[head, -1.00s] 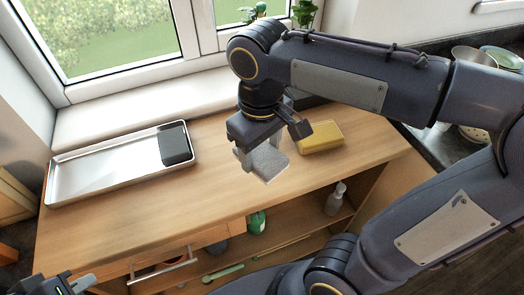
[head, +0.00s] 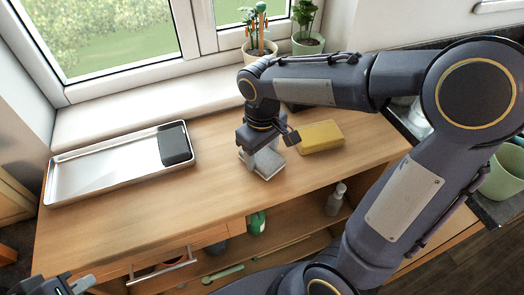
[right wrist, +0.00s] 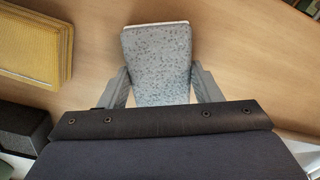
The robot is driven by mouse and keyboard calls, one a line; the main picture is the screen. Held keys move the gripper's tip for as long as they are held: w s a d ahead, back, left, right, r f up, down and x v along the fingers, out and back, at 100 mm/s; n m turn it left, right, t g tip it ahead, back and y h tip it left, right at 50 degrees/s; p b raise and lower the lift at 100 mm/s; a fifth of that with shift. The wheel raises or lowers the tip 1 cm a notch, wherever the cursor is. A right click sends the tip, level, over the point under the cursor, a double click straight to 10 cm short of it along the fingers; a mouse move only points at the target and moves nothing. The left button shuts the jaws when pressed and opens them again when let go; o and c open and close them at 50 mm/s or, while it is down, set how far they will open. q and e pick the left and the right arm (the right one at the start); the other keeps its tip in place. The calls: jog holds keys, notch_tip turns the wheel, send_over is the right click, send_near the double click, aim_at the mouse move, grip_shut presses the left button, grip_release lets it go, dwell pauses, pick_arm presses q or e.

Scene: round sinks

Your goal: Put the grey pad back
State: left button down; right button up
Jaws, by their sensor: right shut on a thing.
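The grey pad (right wrist: 157,62), speckled with a pale far edge, sits between the two fingers of my right gripper (right wrist: 160,88) in the right wrist view. In the head view my right gripper (head: 260,158) points down and is shut on the grey pad (head: 268,168), at or just above the wooden counter; I cannot tell if it touches. The gripper hides part of the pad. My left gripper (head: 75,284) is partly in view at the bottom left corner, away from the pad; its opening is unclear.
A metal tray (head: 100,172) with a dark block (head: 175,144) stands at the left. The wooden counter (head: 215,150) is clear between them.

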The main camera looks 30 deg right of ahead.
jog(key=shift+f, duration=0.15)
jog(key=o, duration=1)
jog(key=shift+o, duration=0.2)
